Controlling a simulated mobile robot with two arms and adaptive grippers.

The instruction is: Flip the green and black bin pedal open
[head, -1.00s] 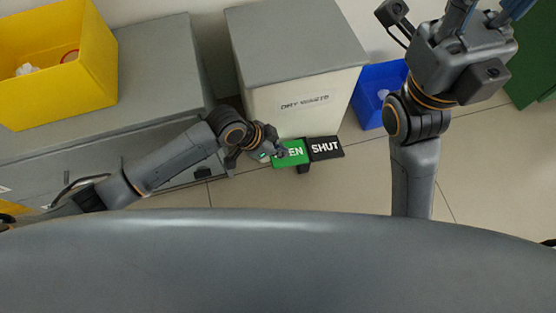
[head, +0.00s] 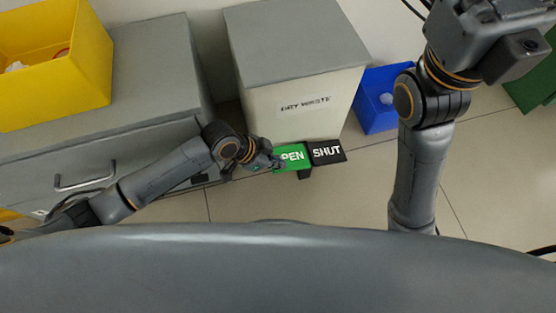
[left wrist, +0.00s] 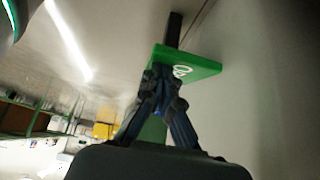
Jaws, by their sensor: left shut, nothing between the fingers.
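The pedal has a green half (head: 291,157) lettered OPEN and a black half (head: 326,152) lettered SHUT, at the foot of the white bin (head: 301,104). The bin's flat grey lid (head: 292,42) is down. My left gripper (head: 274,161) is shut and empty at the left end of the green half, covering part of its first letter. In the left wrist view the closed fingertips (left wrist: 160,74) are at the near edge of the green half (left wrist: 190,60). I cannot tell whether they touch it. My right gripper's fingers are outside the head view.
A grey drawer cabinet (head: 150,75) stands left of the bin, with a yellow box (head: 60,90) on top. A blue bin (head: 380,112) stands to its right. A green object (head: 535,85) is at the right edge. Tiled floor (head: 330,195) in front is clear.

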